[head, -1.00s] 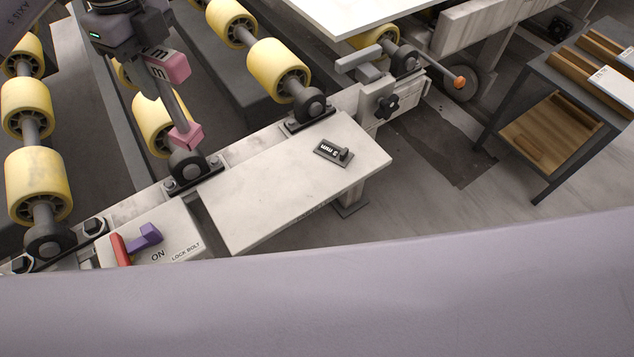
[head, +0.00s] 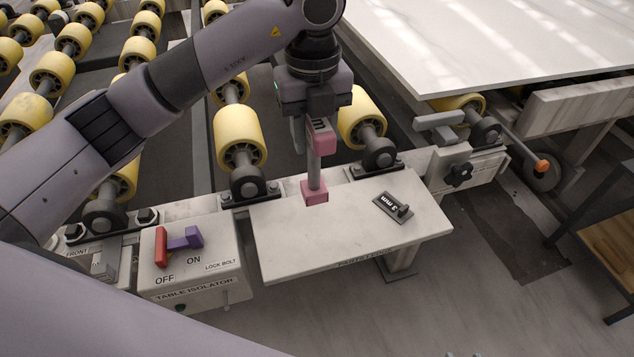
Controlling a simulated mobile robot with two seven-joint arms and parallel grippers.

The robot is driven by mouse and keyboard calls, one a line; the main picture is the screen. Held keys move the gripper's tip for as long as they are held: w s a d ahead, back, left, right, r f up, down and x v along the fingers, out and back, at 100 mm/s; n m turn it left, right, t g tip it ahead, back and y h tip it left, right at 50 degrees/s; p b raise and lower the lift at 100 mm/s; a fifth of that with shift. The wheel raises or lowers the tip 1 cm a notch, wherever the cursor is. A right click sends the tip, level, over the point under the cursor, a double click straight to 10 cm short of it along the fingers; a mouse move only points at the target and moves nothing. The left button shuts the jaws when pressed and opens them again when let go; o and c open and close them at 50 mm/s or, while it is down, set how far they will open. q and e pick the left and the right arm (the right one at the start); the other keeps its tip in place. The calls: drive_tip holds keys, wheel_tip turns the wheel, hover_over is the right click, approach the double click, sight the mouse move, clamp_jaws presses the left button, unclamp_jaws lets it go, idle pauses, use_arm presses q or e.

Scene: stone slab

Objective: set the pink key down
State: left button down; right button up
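The pink key (head: 314,165) hangs upright below my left gripper (head: 319,110). It has a pink upper part with dark lettering, a grey shaft and a pink block at its lower end. My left gripper looks shut on its upper part. The lower end appears over the back left part of the white parts shelf (head: 300,240); I cannot tell whether it touches. My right gripper is not in view.
A table isolator box (head: 195,272) with red and purple levers stands left of the shelf. Yellow rollers (head: 240,138) and bearings line the back. A pale slab (head: 480,45) is at upper right. The shelf's front middle is clear.

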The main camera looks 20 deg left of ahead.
sight(314, 179)
use_arm(q)
wheel_tip(314, 179, down, 10)
drive_tip(key=shift+f, duration=0.1)
idle(0.4)
drive_tip(key=shift+f, duration=0.2)
drive_tip(key=c, duration=0.7)
unclamp_jaws()
drive_tip(key=shift+r, duration=0.15)
